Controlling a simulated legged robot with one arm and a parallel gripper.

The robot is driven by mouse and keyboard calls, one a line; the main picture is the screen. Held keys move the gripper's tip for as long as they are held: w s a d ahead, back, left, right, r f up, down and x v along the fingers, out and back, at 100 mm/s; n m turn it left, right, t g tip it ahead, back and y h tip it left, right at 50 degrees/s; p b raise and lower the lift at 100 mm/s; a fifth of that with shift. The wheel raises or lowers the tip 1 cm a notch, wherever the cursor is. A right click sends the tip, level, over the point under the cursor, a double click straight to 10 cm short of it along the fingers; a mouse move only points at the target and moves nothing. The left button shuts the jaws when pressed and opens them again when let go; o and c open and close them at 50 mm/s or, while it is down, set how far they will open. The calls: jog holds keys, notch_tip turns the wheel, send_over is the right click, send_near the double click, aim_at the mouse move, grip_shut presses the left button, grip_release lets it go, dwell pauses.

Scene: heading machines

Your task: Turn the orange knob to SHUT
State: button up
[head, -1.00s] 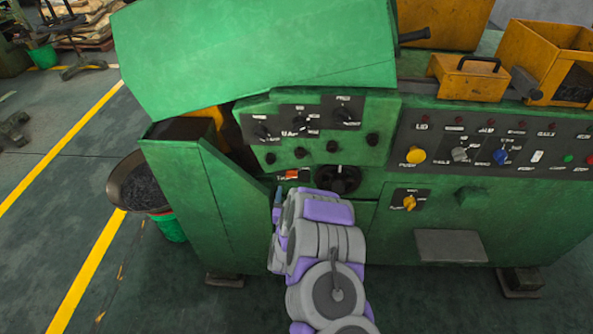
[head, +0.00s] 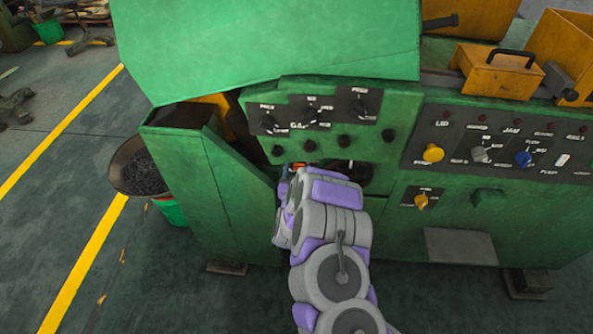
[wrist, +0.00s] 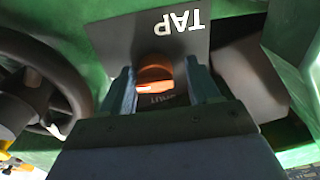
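The orange knob (wrist: 155,72) sits on a dark plate (wrist: 125,38) marked TAP, which appears upside down in the wrist view. A white mark shows on the knob, and part of another word shows just below it. My gripper (wrist: 162,88) is open, with one blue finger on each side of the knob and gaps showing beside it. In the head view the orange knob (head: 298,165) is a small patch at the green machine's front, mostly hidden by my arm. My gripper (head: 285,174) shows there only as a bit of blue.
A black handwheel (wrist: 45,88) stands left of the knob in the wrist view; my arm partly hides it in the head view. Other controls sit nearby, including a yellow knob (head: 421,201) and upper black knobs (head: 312,113). A slanted green panel (head: 235,205) is at left.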

jog(key=shift+d+r, duration=0.1)
jog(key=shift+d, duration=0.4)
jog(key=c, duration=0.5)
jog(key=shift+a, duration=0.25)
jog(key=shift+c, duration=1.4)
jog(key=shift+d+p, duration=0.1)
jog(key=shift+p, duration=0.25)
jog(key=shift+s+n+p, duration=0.15)
jog(key=shift+n+p, duration=6.85)
jog(key=shift+n, duration=1.8)
jog(key=shift+d, duration=0.1)
